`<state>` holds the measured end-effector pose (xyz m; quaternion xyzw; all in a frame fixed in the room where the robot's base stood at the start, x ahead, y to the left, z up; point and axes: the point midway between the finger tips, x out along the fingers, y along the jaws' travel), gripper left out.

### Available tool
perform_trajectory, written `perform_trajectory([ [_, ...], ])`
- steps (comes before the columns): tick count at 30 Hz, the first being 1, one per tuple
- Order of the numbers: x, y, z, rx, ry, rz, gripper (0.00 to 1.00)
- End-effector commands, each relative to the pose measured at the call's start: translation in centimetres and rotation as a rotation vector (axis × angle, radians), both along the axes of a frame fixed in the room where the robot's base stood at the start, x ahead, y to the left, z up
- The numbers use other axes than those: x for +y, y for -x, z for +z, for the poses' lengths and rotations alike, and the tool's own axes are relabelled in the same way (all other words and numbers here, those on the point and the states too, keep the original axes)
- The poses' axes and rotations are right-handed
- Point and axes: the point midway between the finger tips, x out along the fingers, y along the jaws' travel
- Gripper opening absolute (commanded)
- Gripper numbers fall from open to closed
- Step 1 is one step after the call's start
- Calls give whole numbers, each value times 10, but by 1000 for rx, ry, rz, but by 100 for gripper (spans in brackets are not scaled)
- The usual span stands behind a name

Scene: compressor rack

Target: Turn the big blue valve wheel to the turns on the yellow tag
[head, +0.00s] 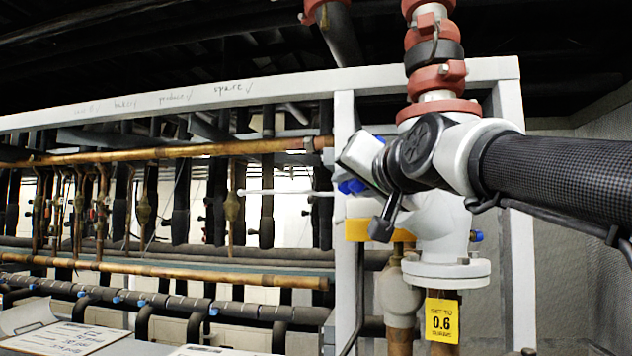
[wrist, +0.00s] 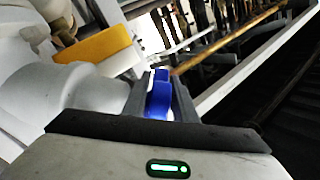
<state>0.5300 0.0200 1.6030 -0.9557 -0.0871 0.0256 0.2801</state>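The big blue valve wheel (head: 350,187) is mostly hidden behind my gripper in the head view; only small blue parts show. In the wrist view, a piece of the blue wheel (wrist: 159,98) lies between the two dark fingers of my gripper (wrist: 162,90). Both fingers appear to touch it, so my gripper looks shut on it. The yellow tag (head: 442,320) hangs below the white valve body's flange and reads "SET TO 0.6 TURNS". How far the wheel is turned cannot be seen.
An orange-yellow block (head: 370,229) sits beside the white valve body (head: 440,228), close to my gripper. A grey frame post (head: 346,250) stands just left. A rack of copper and black pipes (head: 160,265) fills the left. A red-fitted pipe (head: 436,75) rises above the valve.

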Motion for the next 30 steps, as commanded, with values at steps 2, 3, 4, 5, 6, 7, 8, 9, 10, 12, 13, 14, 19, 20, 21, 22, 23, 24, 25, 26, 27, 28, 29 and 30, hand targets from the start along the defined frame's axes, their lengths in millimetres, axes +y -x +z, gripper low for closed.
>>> perform_trajectory([
  [2, 0, 0, 0, 0, 0, 0, 25],
  [3, 0, 0, 0, 0, 0, 0, 25],
  [4, 0, 0, 0, 0, 0, 0, 25],
  [5, 0, 0, 0, 0, 0, 0, 20],
  [6, 0, 0, 0, 0, 0, 0, 13],
  [7, 0, 0, 0, 0, 0, 0, 8],
  [8, 0, 0, 0, 0, 0, 0, 3],
  [9, 0, 0, 0, 0, 0, 0, 0],
  [10, 0, 0, 0, 0, 0, 0, 0],
  [12, 0, 0, 0, 1, 0, 1, 0],
  [13, 0, 1, 1, 2, -1, 1, 0],
  [14, 0, 1, 1, 3, 0, 3, 0],
  [19, 0, 2, 4, 32, 4, 23, 0],
  [20, 0, 2, 5, 42, 6, 29, 0],
  [21, 0, 3, 5, 57, 8, 39, 0],
  [22, 0, 3, 6, 70, 10, 48, 0],
  [23, 0, 4, 7, 84, 13, 57, 0],
  [24, 0, 5, 8, 106, 15, 71, 0],
  [25, 0, 6, 8, 122, 20, 83, 0],
  [26, -1, 6, 9, 141, 22, 94, 0],
  [27, 0, 7, 10, 168, 29, 112, 0],
  [28, -1, 8, 11, 189, 32, 125, 0],
  [29, -1, 9, 11, 212, 36, 139, 0],
  [30, -1, 10, 12, 242, 41, 158, 0],
])
